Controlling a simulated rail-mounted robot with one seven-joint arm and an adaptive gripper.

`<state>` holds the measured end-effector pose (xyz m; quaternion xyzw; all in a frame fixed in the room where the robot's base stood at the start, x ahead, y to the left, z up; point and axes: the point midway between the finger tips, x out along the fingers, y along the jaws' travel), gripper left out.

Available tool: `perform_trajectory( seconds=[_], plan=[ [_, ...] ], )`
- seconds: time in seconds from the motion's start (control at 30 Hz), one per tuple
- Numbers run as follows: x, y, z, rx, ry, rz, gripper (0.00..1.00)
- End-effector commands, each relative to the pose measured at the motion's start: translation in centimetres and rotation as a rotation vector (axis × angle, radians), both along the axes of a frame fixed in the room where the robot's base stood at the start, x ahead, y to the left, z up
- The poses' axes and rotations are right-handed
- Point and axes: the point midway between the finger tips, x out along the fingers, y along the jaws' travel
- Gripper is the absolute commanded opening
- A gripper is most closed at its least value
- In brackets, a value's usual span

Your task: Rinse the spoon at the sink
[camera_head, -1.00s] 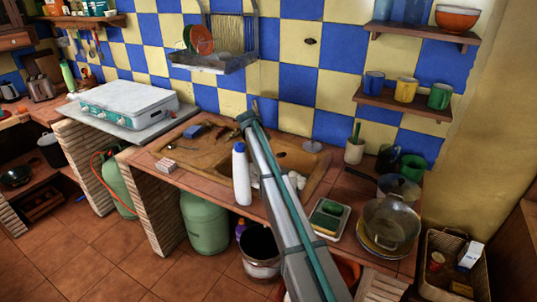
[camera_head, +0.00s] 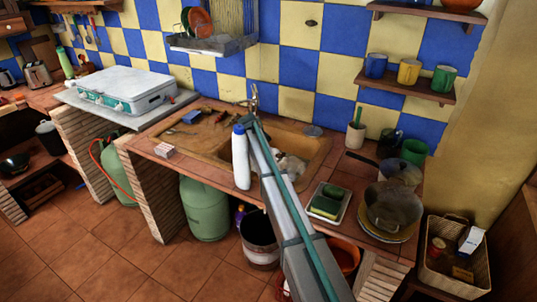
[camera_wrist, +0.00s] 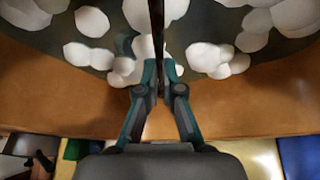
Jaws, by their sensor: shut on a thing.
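In the wrist view my gripper (camera_wrist: 160,82) is shut on a thin dark upright strip, the spoon (camera_wrist: 158,28). It is seen nearly edge-on, and I cannot make out its bowl. The fingers are over the inner edge of the tan sink (camera_head: 322,157). Beyond them lie dark water and white foam (camera_wrist: 92,22), and the spoon's far part is over the foam. In the head view foam (camera_head: 292,165) shows in the basin to the right of my arm. The metal tap (camera_head: 254,97) stands behind the basin. My arm hides the gripper and spoon in the head view.
A white bottle (camera_head: 241,165) stands at the sink's front, left of my arm. A tray with a green sponge (camera_head: 325,204) and stacked pans (camera_head: 392,208) lie to the right. A blue sponge (camera_head: 191,117) is on the drainboard.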

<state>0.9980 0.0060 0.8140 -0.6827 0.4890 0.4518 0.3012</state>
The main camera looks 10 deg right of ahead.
Motion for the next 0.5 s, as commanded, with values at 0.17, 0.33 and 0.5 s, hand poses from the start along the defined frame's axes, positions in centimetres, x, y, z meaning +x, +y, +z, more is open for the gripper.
perform_trajectory(
  seconds=[0.17, 0.33, 0.5],
  plan=[
    [0.0, 0.0, -1.8, 0.000, 0.001, 0.000, 0.00],
    [0.0, 0.0, -3.4, 0.000, 0.001, 0.000, 0.00],
    [0.0, 0.0, -4.9, 0.000, 0.000, 0.000, 0.00]
  ],
)
